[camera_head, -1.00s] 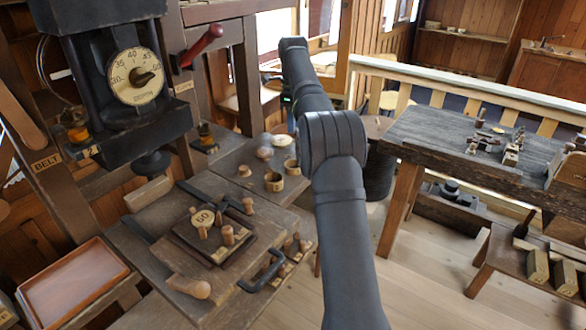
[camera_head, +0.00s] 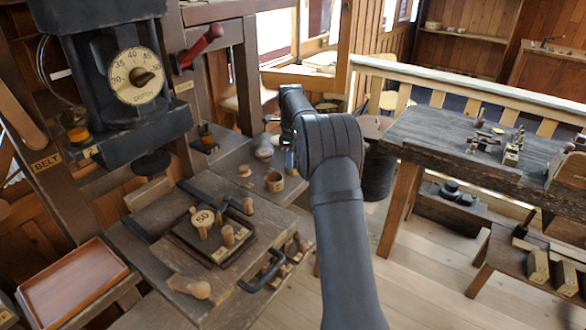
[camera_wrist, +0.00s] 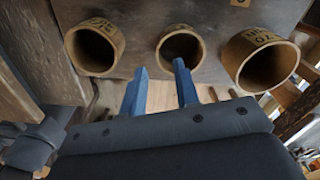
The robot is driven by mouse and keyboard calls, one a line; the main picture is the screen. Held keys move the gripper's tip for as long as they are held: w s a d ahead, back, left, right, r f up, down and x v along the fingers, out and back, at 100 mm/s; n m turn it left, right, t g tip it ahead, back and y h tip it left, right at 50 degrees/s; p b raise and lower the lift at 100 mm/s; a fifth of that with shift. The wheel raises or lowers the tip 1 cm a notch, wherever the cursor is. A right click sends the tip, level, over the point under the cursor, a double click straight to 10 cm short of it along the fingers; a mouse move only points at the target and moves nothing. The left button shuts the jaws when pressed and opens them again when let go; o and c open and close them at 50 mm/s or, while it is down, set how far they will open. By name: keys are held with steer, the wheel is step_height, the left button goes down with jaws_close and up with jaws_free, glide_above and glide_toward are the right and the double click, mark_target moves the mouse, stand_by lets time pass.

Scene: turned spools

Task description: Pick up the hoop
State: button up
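Three open, hollow wooden rings with dark lettering stand in a row in the wrist view: a left ring (camera_wrist: 112,40), a middle ring (camera_wrist: 198,50) and a right ring (camera_wrist: 240,72). I cannot tell which is the hoop. My gripper (camera_wrist: 160,80) has two blue fingers spread apart with nothing between them, just below the middle ring in the picture. In the head view one wooden ring (camera_head: 274,183) stands on the bench at the back right. My gripper (camera_head: 290,162) is low beside it, mostly hidden by my arm, which also covers that bench area.
Small wooden pieces stand near the ring, including a knob (camera_head: 264,153) and a low piece (camera_head: 245,171). A square plate with pegs (camera_head: 208,235) lies in front. The press with a dial (camera_head: 100,70) stands left, and a red-brown tray (camera_head: 75,285) lies at the lower left.

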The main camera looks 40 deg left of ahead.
steer(key=shift+a+f, duration=0.1)
steer(key=shift+f, duration=1.8)
jaws_close()
steer(key=shift+r, duration=0.1)
